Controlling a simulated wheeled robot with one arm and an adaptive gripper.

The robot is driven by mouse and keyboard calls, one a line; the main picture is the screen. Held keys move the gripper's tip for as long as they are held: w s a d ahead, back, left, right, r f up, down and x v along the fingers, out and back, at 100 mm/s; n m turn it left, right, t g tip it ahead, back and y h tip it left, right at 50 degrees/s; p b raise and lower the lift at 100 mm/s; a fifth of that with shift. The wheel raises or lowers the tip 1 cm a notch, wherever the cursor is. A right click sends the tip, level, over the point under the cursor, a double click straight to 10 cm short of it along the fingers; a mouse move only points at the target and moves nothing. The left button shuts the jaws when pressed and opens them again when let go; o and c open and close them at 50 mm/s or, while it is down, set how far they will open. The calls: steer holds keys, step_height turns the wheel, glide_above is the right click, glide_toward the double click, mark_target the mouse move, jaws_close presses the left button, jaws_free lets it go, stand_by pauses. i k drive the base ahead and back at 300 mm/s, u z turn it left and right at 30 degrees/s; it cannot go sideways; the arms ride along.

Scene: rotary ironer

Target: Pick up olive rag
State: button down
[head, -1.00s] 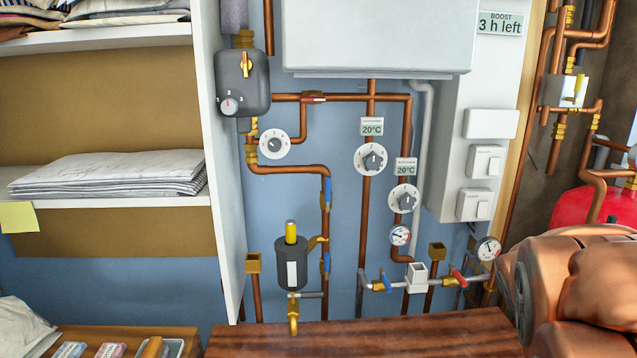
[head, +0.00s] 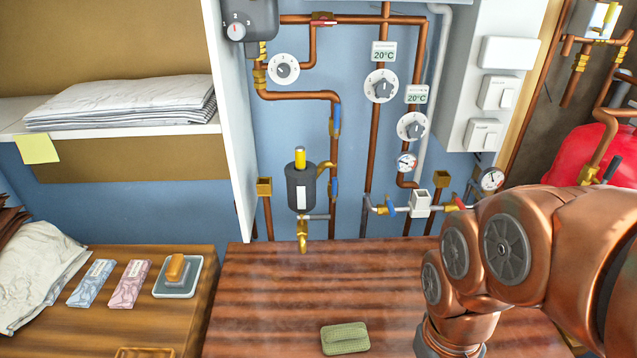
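The olive rag (head: 345,338) lies flat on the dark wooden tabletop (head: 270,285), near the bottom edge of the head view. It looks like a small, green, textured rectangle. My copper-coloured arm reaches in from the right, and its lower links come down to the right of the rag, with a gap between them. My gripper is not in the picture; the end of the arm runs out of the bottom edge. Nothing visible touches the rag.
At left, a lighter wooden surface (head: 100,335) holds a blue packet (head: 92,283), a pink packet (head: 130,284), a dish (head: 177,287) and crumpled white cloth (head: 40,265). Pipes, valves and a dark cylinder (head: 301,187) line the back wall. The tabletop left of the rag is clear.

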mark_target(353, 337)
steer(key=z, duration=1.7)
steer(key=k, duration=1.5)
steer(key=u, duration=2.25)
